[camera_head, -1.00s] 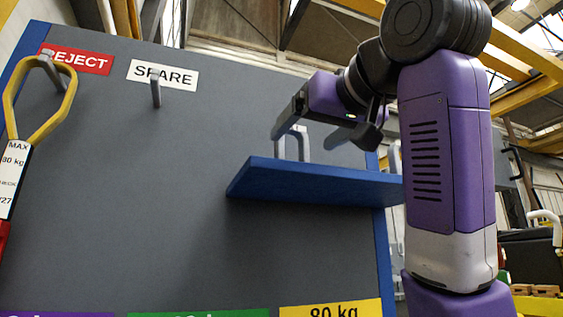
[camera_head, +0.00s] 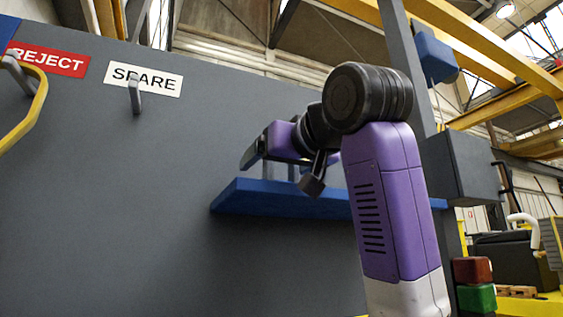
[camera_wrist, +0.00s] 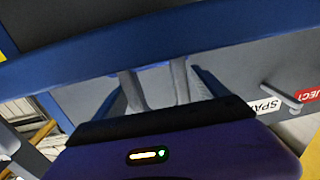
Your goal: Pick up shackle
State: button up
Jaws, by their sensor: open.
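The grey shackle (camera_head: 267,168) stands on the blue shelf (camera_head: 275,203) of the panel. In the head view only parts of its two upright legs show; its top is hidden behind my gripper. My gripper (camera_head: 283,168) is open, low over the shelf, with one dark finger to the left of the legs and the other to the right. In the wrist view the two grey legs (camera_wrist: 181,80) show between the fingers (camera_wrist: 157,92), near the shelf edge (camera_wrist: 150,50). I cannot tell whether either finger touches the shackle.
A SPARE sign (camera_head: 146,80) with a grey hook (camera_head: 135,96) is on the panel to the left. A REJECT sign (camera_head: 48,60) has a yellow sling loop (camera_head: 33,112) hanging by it. A grey post (camera_head: 407,70) rises behind my arm. The panel front is clear left of the shelf.

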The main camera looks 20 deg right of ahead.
jog(key=shift+c, duration=0.4)
grip_shut()
jog(key=shift+r, duration=0.15)
notch_tip(320, 180, up, 10)
jog(key=b, duration=0.1)
dwell(0.4)
